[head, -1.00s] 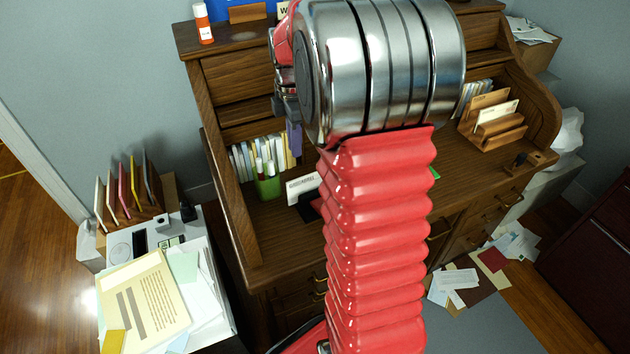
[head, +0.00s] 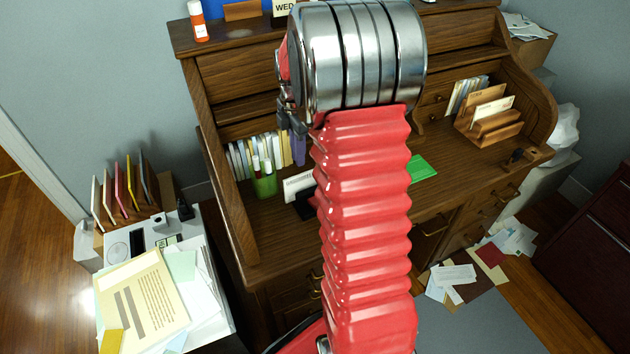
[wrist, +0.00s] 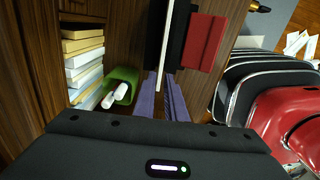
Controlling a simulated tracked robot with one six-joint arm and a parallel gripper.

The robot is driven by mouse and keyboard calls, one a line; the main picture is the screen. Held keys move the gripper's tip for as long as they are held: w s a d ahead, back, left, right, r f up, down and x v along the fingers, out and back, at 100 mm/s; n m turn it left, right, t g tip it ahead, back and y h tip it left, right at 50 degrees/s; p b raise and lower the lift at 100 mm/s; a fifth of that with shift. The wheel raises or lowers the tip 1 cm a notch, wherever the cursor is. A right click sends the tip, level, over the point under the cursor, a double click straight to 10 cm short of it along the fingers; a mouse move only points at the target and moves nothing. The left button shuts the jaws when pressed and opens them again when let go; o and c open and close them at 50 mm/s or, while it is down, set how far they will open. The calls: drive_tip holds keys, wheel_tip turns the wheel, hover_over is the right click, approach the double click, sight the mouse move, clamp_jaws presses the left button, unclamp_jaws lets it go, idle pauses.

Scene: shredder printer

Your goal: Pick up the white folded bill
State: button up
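I cannot tell for certain which paper is the white folded bill. A white folded sheet (head: 454,274) lies on the floor papers at the right in the head view, and a white envelope (head: 494,109) stands in the wooden letter rack (head: 489,131) on the desk. My gripper (head: 298,150) is over the left part of the desk, partly hidden by my arm. In the wrist view its two purple fingers (wrist: 163,105) are apart, with no paper clearly held between them. A white upright plate edge (wrist: 159,45) shows beyond them.
The wooden roll-top desk (head: 240,215) holds a green pen cup (head: 264,186), a row of books (head: 255,152), a white nameplate (head: 298,186) and a green pad (head: 423,168). My arm hides the desk's middle.

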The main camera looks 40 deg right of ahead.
sight(300, 177)
drive_tip(key=shift+f, duration=2.25)
drive_tip(key=shift+d+f, duration=0.15)
drive_tip(key=shift+f, duration=2.45)
drive_tip(key=shift+s, duration=0.1)
drive_tip(key=shift+c, duration=0.8)
clamp_jaws()
drive_tip(key=shift+r, duration=0.1)
